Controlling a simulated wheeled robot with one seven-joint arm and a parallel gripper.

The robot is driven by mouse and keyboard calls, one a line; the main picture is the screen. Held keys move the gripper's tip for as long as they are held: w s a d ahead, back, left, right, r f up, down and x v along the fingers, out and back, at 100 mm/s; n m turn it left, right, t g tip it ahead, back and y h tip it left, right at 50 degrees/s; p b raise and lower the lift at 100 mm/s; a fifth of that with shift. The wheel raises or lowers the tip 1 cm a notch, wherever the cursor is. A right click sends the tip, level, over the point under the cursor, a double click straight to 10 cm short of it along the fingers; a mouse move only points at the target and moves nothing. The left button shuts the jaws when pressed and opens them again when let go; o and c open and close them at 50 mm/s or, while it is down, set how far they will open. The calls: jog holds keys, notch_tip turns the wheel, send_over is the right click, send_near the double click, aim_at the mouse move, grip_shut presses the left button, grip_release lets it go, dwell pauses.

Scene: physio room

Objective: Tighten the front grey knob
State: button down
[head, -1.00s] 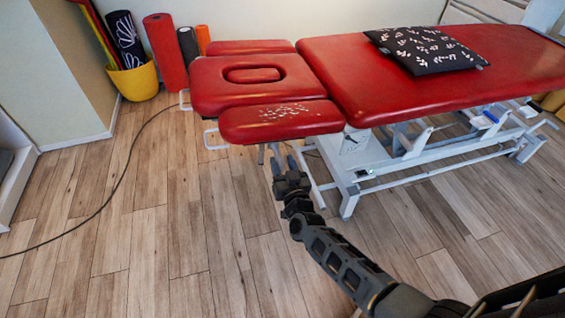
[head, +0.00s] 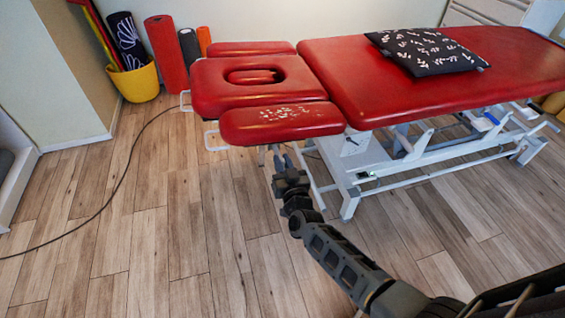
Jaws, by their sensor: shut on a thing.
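The red treatment table (head: 420,75) has a head end with a face hole and side armrests. My gripper (head: 284,158) reaches under the front armrest (head: 280,123), close to the table's white frame (head: 350,180). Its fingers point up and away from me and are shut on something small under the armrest. I take this to be the front grey knob, but the fingers and the armrest hide it, so I cannot make out its shape or how far it is turned.
A patterned black cushion (head: 428,50) lies on the table. A yellow bucket (head: 135,82) and rolled mats (head: 166,55) stand at the back left. A black cable (head: 122,180) runs over the wooden floor, which is otherwise clear at the left and front.

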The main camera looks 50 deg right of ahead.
jog(key=shift+m, duration=0.3)
jog(key=m, duration=0.1)
jog(key=m+b, duration=0.2)
jog(key=shift+s+d+f+m, duration=0.15)
jog(key=shift+d+f+m, duration=0.05)
jog(key=shift+f+m, duration=0.1)
jog(key=shift+s+d+f+m+b, duration=0.15)
jog(key=shift+m+b, duration=0.9)
jog(key=shift+m, duration=1.25)
jog(key=shift+d+f+m+b, duration=0.15)
jog(key=shift+m+b, duration=0.9)
jog(key=shift+m, duration=1.25)
jog(key=shift+s+f+m+b, duration=0.1)
jog(key=shift+f+m+b, duration=0.15)
jog(key=shift+m+b, duration=1.45)
jog(key=shift+m+p, duration=0.65)
jog(key=shift+m, duration=0.05)
jog(key=c, duration=1.1)
grip_release()
